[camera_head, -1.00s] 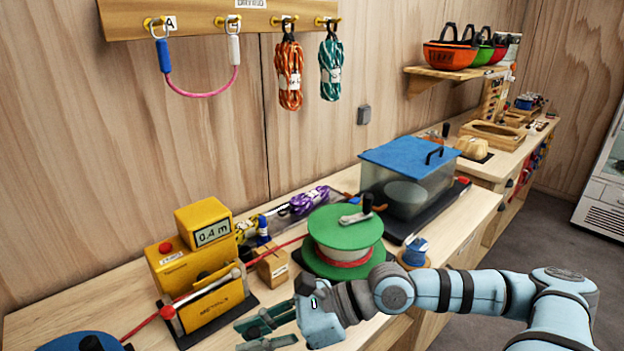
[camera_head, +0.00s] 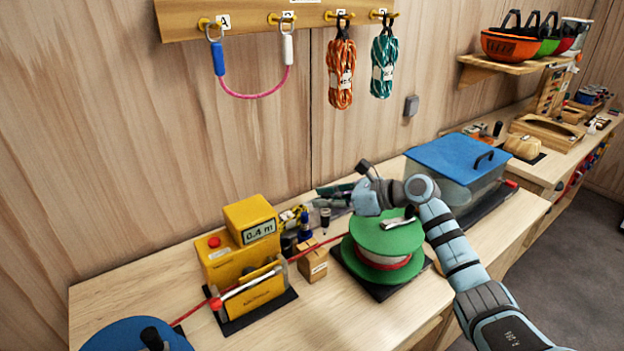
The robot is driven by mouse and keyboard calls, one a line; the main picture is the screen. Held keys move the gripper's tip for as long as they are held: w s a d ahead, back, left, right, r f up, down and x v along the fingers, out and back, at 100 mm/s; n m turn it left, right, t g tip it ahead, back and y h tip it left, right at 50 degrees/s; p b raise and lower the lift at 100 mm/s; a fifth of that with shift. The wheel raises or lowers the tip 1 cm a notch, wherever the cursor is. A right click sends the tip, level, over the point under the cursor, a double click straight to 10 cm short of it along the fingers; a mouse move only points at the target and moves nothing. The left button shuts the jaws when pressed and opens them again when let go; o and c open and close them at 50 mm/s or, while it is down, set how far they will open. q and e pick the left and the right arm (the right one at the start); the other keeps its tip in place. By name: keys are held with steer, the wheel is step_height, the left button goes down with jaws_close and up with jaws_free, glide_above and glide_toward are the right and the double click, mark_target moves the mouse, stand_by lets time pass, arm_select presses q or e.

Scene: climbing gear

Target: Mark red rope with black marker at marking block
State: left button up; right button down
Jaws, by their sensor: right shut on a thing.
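The red rope (camera_head: 331,242) runs from the blue reel at the lower left, past the yellow length meter (camera_head: 222,263) reading 0.4 m, over or behind the marking block, to the green spool (camera_head: 372,239). The marking block (camera_head: 314,264) is a small wooden block with a white label, standing between meter and spool. My right gripper (camera_head: 333,198) reaches over the spool from the right. It is shut on a dark upright pen, apparently the black marker (camera_head: 325,221), above and behind the rope, apart from the block. My left gripper is out of view.
A blue marker (camera_head: 305,226) and other small items stand behind the rope, beside the meter. A blue-lidded clear box (camera_head: 462,158) stands right of the spool. The blue reel (camera_head: 125,336) is at the lower left. The bench front is clear.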

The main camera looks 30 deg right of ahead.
steer(key=shift+n+g+y, duration=0.3)
steer(key=shift+n+y, duration=0.1)
steer(key=shift+n, duration=0.1)
steer(key=a+f+b, duration=0.1)
steer(key=b, duration=0.1)
steer(key=w+f+b, duration=0.1)
steer(key=b, duration=0.1)
steer(key=w+a+f+b, duration=0.1)
steer(key=f+b, duration=0.1)
steer(key=b, duration=0.1)
steer(key=shift+a+f, duration=0.1)
steer(key=shift+a, duration=0.25)
steer(key=shift+p, duration=0.8)
steer(key=shift+f, duration=0.7)
stand_by(1.2)
steer(key=shift+s, duration=0.1)
